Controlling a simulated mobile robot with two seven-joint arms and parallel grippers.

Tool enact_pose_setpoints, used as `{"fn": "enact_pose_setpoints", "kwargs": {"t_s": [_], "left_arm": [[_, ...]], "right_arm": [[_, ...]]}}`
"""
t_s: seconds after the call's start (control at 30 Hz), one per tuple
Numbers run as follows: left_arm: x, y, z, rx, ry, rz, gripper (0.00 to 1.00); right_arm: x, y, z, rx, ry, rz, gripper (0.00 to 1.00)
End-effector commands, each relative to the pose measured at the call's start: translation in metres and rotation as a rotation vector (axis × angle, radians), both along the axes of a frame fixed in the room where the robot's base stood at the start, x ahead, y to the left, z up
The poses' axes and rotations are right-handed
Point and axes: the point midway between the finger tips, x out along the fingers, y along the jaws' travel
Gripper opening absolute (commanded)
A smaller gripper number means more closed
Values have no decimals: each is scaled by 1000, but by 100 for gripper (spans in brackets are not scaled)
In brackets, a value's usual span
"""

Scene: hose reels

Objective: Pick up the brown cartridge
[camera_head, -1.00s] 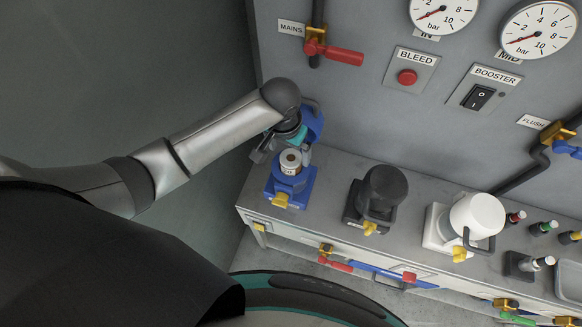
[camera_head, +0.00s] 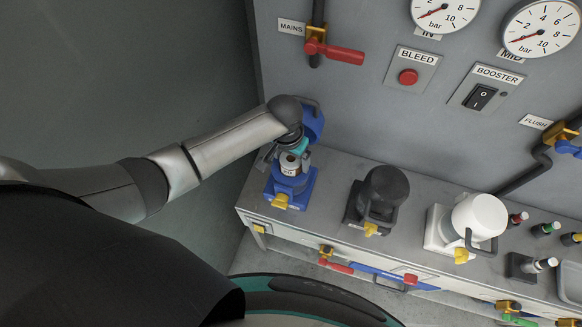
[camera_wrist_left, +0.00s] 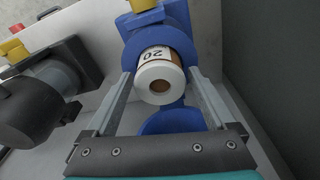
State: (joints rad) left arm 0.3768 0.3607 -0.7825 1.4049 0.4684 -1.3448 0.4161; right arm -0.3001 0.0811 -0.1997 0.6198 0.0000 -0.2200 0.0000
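The cartridge (camera_head: 290,165) stands upright in the open blue housing (camera_head: 290,190) at the left end of the bench. In the left wrist view the cartridge (camera_wrist_left: 160,80) shows a pale end with a dark centre hole, a white label reading 20 and a brown band. Its lower part is hidden in the blue housing (camera_wrist_left: 173,32). My left gripper (camera_head: 287,157) is over the housing. In the left wrist view its two fingers (camera_wrist_left: 160,76) are open, one on each side of the cartridge, with gaps visible. My right gripper is not in view.
A black-capped housing (camera_head: 384,190) and a white-capped housing (camera_head: 477,215) stand to the right on the grey bench (camera_head: 330,185). The blue lid (camera_head: 315,122) is swung up behind my gripper. A red-handled MAINS valve (camera_head: 335,52) is on the panel above.

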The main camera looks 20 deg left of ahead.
Motion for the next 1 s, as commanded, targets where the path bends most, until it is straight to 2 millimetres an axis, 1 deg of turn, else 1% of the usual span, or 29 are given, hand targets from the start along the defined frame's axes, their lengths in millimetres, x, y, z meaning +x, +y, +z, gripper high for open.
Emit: {"fn": "enact_pose_setpoints", "kwargs": {"t_s": [0.03, 0.07, 0.77, 1.0], "left_arm": [[0, 0, 0, 0, 0, 0, 82], [0, 0, 0, 0, 0, 0, 79], [0, 1, 0, 1, 1, 0, 0], [0, 1, 0, 1, 1, 0, 0]], "right_arm": [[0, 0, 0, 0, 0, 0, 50], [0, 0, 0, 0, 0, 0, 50], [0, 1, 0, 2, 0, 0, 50], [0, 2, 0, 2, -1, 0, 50]]}}
